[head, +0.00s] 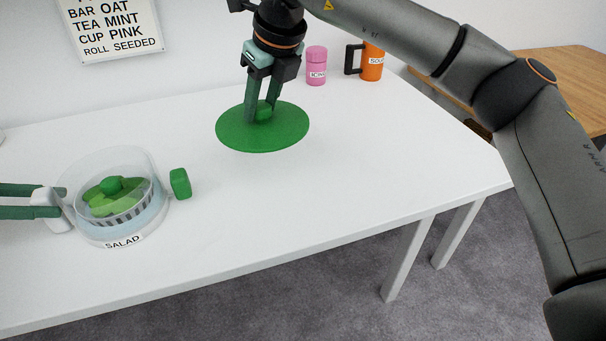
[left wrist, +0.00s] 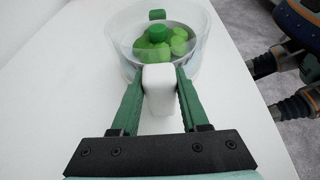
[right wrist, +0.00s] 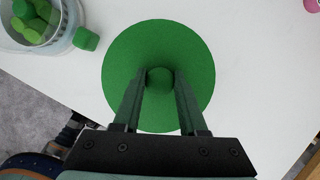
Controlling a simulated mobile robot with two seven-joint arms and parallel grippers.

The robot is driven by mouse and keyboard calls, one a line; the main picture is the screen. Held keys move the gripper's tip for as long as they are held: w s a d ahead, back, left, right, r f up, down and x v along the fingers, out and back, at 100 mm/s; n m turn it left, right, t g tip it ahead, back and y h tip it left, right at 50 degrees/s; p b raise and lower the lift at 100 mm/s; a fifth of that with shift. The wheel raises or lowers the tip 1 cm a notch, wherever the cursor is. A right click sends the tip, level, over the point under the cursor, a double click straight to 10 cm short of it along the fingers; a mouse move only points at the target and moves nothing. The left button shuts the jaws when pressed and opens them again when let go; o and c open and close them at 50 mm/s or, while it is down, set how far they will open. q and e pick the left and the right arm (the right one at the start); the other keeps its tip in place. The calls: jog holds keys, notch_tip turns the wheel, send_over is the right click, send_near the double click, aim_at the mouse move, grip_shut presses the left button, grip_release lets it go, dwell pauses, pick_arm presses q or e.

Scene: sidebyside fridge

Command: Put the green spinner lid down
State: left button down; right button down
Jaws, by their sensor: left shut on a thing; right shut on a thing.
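The green spinner lid (head: 240,133) is a flat round disc with a knob at its centre, over the white table to the right of the salad spinner. My right gripper (head: 262,112) is shut on its knob from above. The lid also fills the middle of the right wrist view (right wrist: 130,60); I cannot tell whether it touches the table. The clear salad spinner bowl (head: 120,232), labelled SALAD, stands uncovered with green pieces inside. My left gripper (head: 50,207) is shut on the bowl's white handle (left wrist: 158,88) at its left side.
A pink jar (head: 316,62) and an orange mug (head: 372,65) stand at the back right. A sign (head: 112,25) hangs on the wall.

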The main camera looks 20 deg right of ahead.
aim_at(307, 123)
jog(key=shift+m+h, duration=0.3)
jog(key=shift+m, duration=0.3)
jog(key=d, duration=0.2)
jog(key=s+d, duration=0.1)
jog(key=d, duration=0.1)
jog(key=s+d, duration=0.1)
jog(key=shift+d+f, duration=0.3)
jog(key=shift+d, duration=0.1)
jog(key=shift+s+d+f, duration=0.2)
jog(key=shift+d, duration=0.1)
notch_tip(307, 123, down, 4)
jog(key=shift+d+r, duration=0.1)
jog(key=shift+d, duration=0.05)
jog(key=shift+f, duration=2.95)
jog(key=shift+f, duration=0.15)
jog(key=shift+c, duration=2.3)
grip_release()
